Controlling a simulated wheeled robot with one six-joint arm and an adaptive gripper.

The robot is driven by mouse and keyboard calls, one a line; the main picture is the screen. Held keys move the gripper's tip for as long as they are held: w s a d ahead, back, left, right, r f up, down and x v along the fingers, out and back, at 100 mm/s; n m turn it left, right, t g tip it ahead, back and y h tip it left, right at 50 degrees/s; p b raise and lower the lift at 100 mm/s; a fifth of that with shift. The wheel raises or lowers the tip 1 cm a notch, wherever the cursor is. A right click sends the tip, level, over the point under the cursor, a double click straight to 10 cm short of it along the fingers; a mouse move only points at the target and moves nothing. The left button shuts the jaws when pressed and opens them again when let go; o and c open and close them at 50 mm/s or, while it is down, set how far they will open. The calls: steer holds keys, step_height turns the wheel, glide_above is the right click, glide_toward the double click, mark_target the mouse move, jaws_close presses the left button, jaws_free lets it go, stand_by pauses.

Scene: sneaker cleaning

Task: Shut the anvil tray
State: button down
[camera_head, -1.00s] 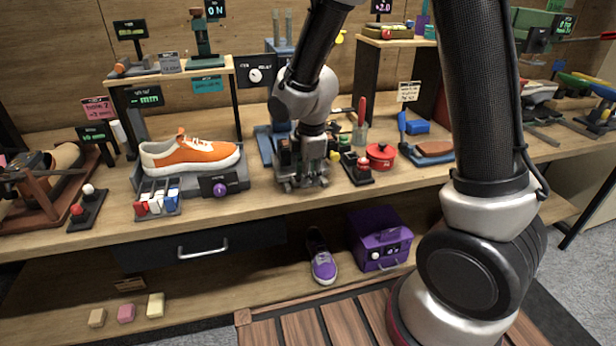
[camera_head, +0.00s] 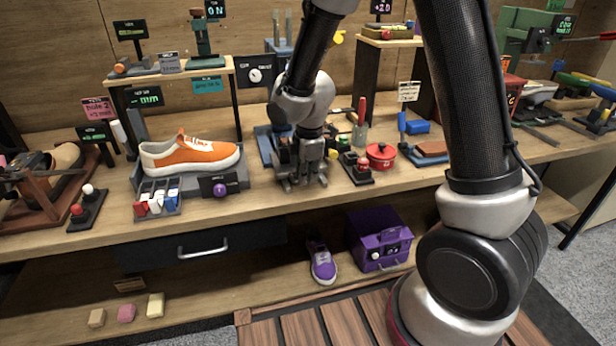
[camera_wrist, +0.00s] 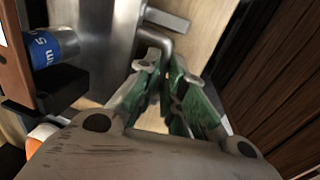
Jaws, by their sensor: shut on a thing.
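My gripper (camera_head: 301,180) is at the front of the blue-grey press (camera_head: 265,147) in the middle of the bench, pointing down. In the wrist view its green-padded fingers (camera_wrist: 177,95) are closed around the end of a bent grey metal handle (camera_wrist: 157,37). The handle joins a grey metal piece (camera_wrist: 110,40), which looks like the anvil tray. In the head view my gripper and wrist hide the tray, so how far out it stands cannot be told.
An orange sneaker (camera_head: 190,155) on a stand is left of my gripper. A red and black button box (camera_head: 357,168) and a red pot (camera_head: 381,156) stand close to its right. A blue cylinder (camera_wrist: 52,47) is near the fingers in the wrist view. The bench front edge is close.

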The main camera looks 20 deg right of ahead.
steer(key=w, duration=1.1)
steer(key=shift+w+r, duration=0.1)
steer(key=shift+w, duration=0.05)
steer(key=c, duration=1.6)
jaws_free()
steer(key=shift+w, duration=0.1)
steer(key=shift+o, duration=0.4)
step_height(320, 180, up, 12)
steer(key=s, duration=0.2)
steer(key=shift+s, duration=0.1)
